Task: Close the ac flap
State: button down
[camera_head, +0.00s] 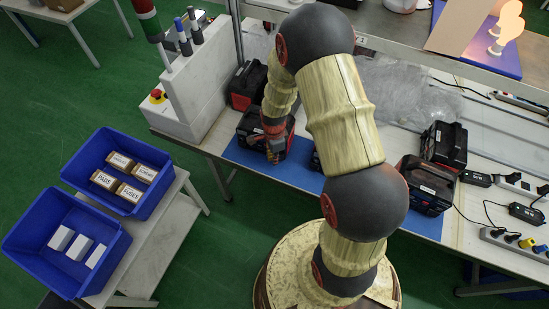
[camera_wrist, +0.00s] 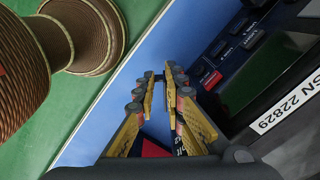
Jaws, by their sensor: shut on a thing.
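My gripper (camera_head: 273,148) is at the front of a black device with red parts (camera_head: 247,128) on the blue mat. In the wrist view, the yellow fingers of my gripper (camera_wrist: 158,80) are closed on a small dark part between the tips. It may be the ac flap, but it is too small and covered to be sure. The black device (camera_wrist: 245,85) lies close to the right of the fingers, with buttons, a small red button and a white label reading "SN 22829" (camera_wrist: 288,105). A red and black part (camera_wrist: 153,148) shows between the finger bases.
More black and red devices (camera_head: 427,182) stand on the bench to the right, and another (camera_head: 248,84) stands behind. Power strips and cables (camera_head: 513,240) lie at the far right. Blue bins (camera_head: 28,262) with boxes stand at left. The blue mat (camera_head: 232,152) has little free room in front.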

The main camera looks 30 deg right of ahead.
jog(key=shift+s, duration=0.15)
jog(key=c, duration=2.1)
grip_release()
jog(key=shift+o, duration=0.9)
